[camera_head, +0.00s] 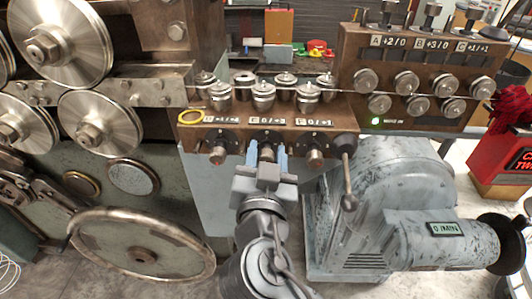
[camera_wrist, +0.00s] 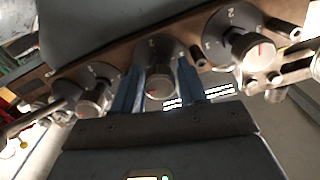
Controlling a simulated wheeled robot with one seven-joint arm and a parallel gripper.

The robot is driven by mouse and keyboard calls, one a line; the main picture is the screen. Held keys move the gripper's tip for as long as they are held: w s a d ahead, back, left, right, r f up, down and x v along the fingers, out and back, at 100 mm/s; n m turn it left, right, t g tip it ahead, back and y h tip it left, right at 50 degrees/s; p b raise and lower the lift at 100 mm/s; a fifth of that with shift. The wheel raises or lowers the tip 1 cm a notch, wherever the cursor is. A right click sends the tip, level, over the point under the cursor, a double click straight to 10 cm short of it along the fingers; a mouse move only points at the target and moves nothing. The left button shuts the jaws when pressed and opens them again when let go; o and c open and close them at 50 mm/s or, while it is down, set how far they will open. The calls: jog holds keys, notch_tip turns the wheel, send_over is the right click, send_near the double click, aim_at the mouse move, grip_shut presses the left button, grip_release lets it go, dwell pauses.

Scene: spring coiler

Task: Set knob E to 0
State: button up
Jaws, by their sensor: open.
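Knob E (camera_head: 266,153) is the middle of three metal knobs on the front of the brown panel, below a label reading about "E 0/+1" (camera_head: 269,121). In the wrist view knob E (camera_wrist: 159,84) is a round metal knob with a red mark, on a dark numbered dial. My gripper (camera_head: 267,157) is at knob E, its two blue fingers on either side of the knob. In the wrist view my gripper (camera_wrist: 158,79) is open around the knob, with no clear contact visible. The exact dial setting is too small to tell.
Left knob D (camera_head: 217,155) and right knob F (camera_head: 315,158) sit close on either side. A ball-topped lever (camera_head: 347,175) hangs right of F. Rollers (camera_head: 263,95) stand above the panel. A large handwheel (camera_head: 140,250) is lower left, a grey motor (camera_head: 385,200) lower right.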

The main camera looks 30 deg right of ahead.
jog(key=c, duration=0.8)
jog(key=shift+o, duration=0.2)
jog(key=shift+n, duration=0.3)
jog(key=n, duration=0.3)
jog(key=shift+n, duration=0.3)
jog(key=n+p, duration=0.1)
jog(key=n, duration=0.3)
jog(key=shift+a+n, duration=0.1)
jog(key=shift+n, duration=0.2)
jog(key=n+p, duration=0.2)
jog(key=n, duration=0.3)
jog(key=shift+f+n+p, duration=0.1)
jog(key=shift+n+p, duration=1.05)
jog(key=shift+n, duration=0.85)
jog(key=shift+w, duration=0.1)
